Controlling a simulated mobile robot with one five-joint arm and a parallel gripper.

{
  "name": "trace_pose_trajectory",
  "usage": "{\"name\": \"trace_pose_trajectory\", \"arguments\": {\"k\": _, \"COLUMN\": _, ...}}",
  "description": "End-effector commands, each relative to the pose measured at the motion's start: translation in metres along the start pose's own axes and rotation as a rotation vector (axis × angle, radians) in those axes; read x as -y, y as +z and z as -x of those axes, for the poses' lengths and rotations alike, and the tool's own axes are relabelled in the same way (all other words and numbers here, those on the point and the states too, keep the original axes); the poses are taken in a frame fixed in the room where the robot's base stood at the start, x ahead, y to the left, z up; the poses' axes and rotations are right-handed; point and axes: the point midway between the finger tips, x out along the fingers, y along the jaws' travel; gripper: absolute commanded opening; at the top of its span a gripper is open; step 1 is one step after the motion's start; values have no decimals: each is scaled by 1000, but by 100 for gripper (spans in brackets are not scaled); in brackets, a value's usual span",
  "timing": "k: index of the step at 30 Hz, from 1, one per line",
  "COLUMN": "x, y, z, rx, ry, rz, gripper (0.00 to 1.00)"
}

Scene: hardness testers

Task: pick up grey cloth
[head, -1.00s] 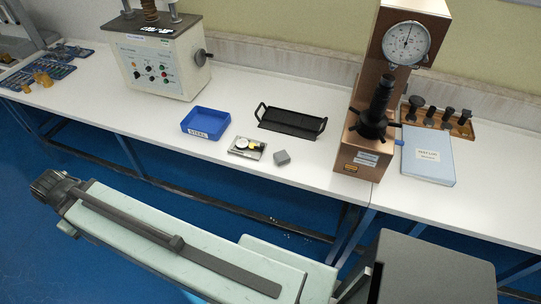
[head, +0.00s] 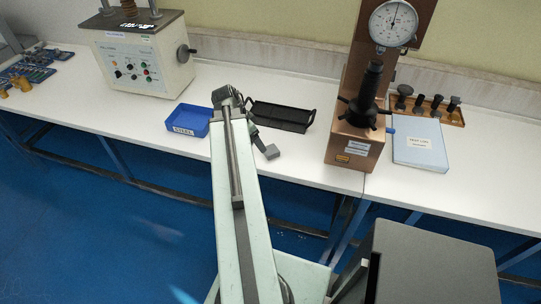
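A small grey piece (head: 272,152), which looks like the folded grey cloth, lies near the front edge of the white bench in the head view. My arm now reaches up over the bench. My gripper (head: 258,140) is a small dark shape just left of the grey piece, seen mostly from behind. Whether it touches the piece, and whether its fingers are open or shut, is too small to tell.
A blue tray (head: 187,121) stands left of my arm and a black handled tray (head: 281,115) behind the grey piece. A bronze hardness tester (head: 355,144) and a blue binder (head: 419,146) stand right. A control box (head: 150,66) stands back left.

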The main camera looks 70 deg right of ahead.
Motion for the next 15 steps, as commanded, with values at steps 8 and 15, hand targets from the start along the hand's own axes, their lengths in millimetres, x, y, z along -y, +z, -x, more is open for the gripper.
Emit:
{"name": "trace_pose_trajectory", "arguments": {"k": 8, "x": -18, "y": -29, "z": -16, "rx": -20, "ry": 21, "rz": -120, "gripper": 76}}
{"name": "trace_pose_trajectory", "arguments": {"k": 15, "x": -17, "y": -28, "z": -42, "rx": -19, "ry": 21, "rz": -117, "gripper": 76}}
